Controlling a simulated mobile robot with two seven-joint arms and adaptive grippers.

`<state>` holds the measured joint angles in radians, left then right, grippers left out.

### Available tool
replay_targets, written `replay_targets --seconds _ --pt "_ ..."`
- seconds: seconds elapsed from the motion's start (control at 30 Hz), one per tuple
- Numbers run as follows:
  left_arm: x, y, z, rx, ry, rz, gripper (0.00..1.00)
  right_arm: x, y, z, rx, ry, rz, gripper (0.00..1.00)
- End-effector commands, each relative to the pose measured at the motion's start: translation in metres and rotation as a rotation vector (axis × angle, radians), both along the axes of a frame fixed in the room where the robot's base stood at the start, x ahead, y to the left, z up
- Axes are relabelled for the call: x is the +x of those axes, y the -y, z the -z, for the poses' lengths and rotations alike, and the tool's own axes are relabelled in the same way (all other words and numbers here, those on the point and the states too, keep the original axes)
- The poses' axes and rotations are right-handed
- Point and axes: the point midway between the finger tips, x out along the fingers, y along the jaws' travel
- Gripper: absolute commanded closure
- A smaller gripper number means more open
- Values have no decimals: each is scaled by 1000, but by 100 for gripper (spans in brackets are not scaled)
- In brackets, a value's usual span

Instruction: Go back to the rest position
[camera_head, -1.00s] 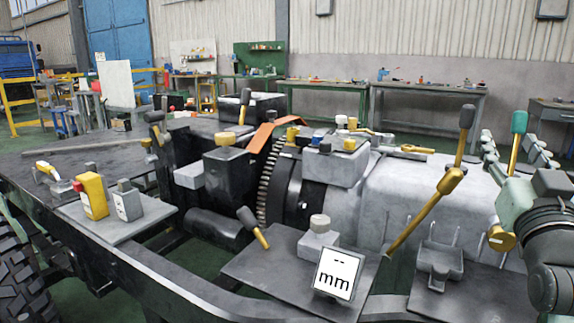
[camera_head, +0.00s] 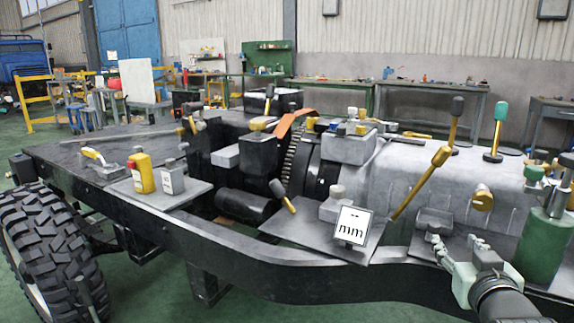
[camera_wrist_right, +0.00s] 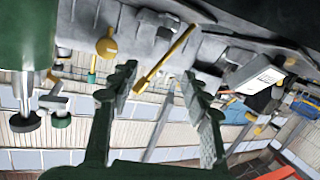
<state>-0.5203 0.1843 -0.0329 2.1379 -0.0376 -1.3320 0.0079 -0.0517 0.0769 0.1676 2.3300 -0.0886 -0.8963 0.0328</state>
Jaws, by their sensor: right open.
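My right gripper (camera_head: 456,241) is at the lower right of the head view, in front of the chassis frame (camera_head: 320,283). In the right wrist view its two dark green fingers (camera_wrist_right: 160,78) stand apart with nothing between them. A yellow-handled lever (camera_head: 421,182) stands on the grey housing; it shows beyond the fingers in the wrist view (camera_wrist_right: 164,58). My left gripper is in neither view.
A dark green cylinder (camera_head: 543,235) stands close right of my right gripper. A tilted display reading mm (camera_head: 353,223) is left of it on a plate. A large tyre (camera_head: 52,250) is at left. Green floor is free in front of the frame.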

Motion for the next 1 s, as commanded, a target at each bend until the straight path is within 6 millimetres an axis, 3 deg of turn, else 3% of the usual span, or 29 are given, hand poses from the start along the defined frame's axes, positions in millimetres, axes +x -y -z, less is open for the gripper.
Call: replay_targets --seconds 0.03,0.2,0.27,0.4,0.5,0.6,0.7,0.8,1.0 --pt "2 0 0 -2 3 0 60 -5 -6 41 3 -101 -16 52" --pt "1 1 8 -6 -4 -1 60 -43 -26 165 16 -420 -62 52" --pt "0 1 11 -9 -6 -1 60 -64 -32 205 19 -530 -77 52" --pt "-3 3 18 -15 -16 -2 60 -127 -45 290 25 -779 -108 52" --pt "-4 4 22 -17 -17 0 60 -173 -52 334 26 -928 -125 52" --pt "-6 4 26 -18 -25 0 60 -210 -56 362 27 -1037 -138 52" --pt "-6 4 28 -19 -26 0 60 -234 -59 379 26 -1104 -144 52" --pt "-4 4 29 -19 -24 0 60 -245 -60 385 27 -1133 -148 52" --pt "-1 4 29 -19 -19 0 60 -246 -60 386 27 -1137 -149 52"
